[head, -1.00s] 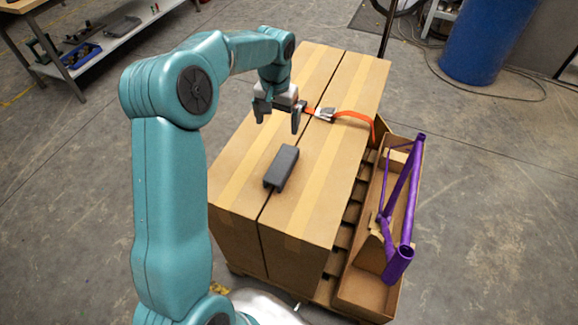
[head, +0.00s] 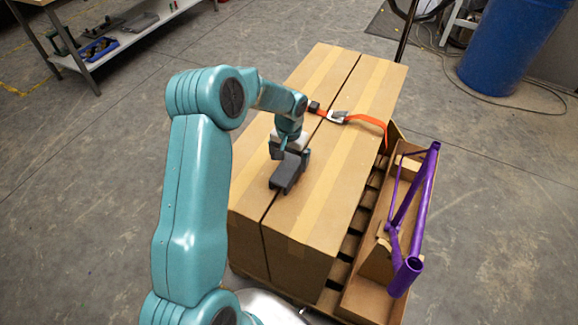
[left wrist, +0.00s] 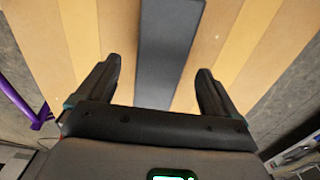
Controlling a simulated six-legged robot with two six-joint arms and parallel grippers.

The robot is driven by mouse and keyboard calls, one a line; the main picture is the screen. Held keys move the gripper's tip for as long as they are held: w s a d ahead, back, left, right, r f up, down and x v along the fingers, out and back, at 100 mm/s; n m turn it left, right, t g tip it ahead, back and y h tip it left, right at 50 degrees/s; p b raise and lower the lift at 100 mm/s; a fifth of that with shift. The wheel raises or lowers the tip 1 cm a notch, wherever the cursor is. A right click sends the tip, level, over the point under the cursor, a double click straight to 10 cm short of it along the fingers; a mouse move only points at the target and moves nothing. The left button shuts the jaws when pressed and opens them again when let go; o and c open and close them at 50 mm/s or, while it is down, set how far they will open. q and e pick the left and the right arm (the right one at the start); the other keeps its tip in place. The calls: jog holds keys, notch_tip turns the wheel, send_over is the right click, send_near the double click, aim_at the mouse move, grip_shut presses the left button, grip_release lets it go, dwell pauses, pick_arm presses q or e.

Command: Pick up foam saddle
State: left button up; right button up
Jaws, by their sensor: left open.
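The foam saddle (head: 285,178) is a dark grey block lying on top of the taped cardboard boxes (head: 318,205), across the seam between them. My left gripper (head: 291,157) is over its far end, with the fingers pointing down. In the left wrist view the saddle (left wrist: 167,50) runs between the two spread fingers of my left gripper (left wrist: 160,88), with a gap on each side. The gripper is open and empty. In the head view it hides the saddle's far end. My right gripper is not in view.
An orange strap with a metal buckle (head: 338,117) lies across the boxes beyond the gripper. A purple frame (head: 412,225) stands in an open cardboard tray (head: 362,290) at the right on the pallet. A blue barrel (head: 510,50) stands behind. The near box tops are clear.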

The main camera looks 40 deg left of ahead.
aim_at(290, 164)
pick_arm(q)
jog(key=f, duration=0.4)
jog(key=shift+w+a+f+p, duration=0.1)
jog(key=shift+w+a+p, duration=0.1)
jog(key=shift+p, duration=0.2)
jog(key=shift+s+d, duration=0.1)
jog(key=shift+s, duration=0.05)
jog(key=c, duration=1)
